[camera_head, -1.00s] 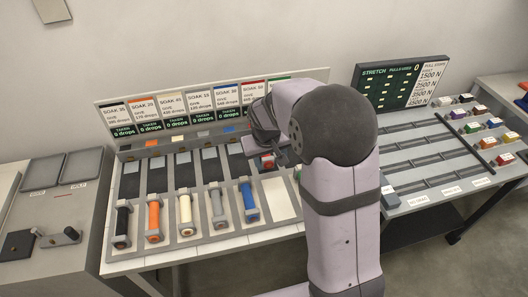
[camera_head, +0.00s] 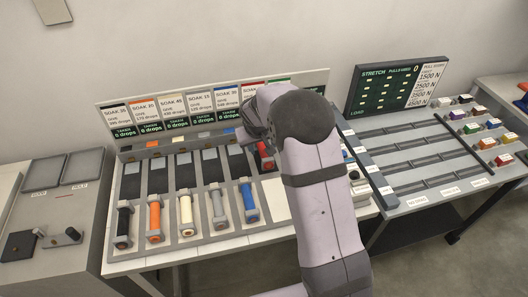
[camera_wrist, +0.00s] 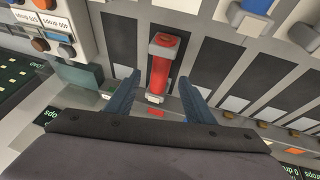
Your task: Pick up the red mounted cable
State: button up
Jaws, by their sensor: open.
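The red mounted cable (camera_wrist: 160,72) is a red cylinder with pale end pieces, lying in its slot on the rack in the wrist view. My gripper (camera_wrist: 160,77) is open, with one blue finger on each side of the red cable and a visible gap on both sides. In the head view a small part of the red cable (camera_head: 265,156) shows beside my arm, which hides the rest. My gripper's fingers are mostly hidden there behind my wrist.
Black (camera_head: 122,224), orange (camera_head: 154,217), cream (camera_head: 186,211), grey (camera_head: 218,207) and blue (camera_head: 248,201) cables lie in slots to the left. Soak signs (camera_head: 171,108) stand behind them. The stretch bench (camera_head: 425,160) is at right.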

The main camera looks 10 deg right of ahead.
aim_at(263, 150)
jog(key=shift+p+x, duration=1.35)
jog(key=shift+x, duration=1.25)
jog(key=shift+a, duration=0.1)
grip_shut()
jog(key=shift+r, duration=0.1)
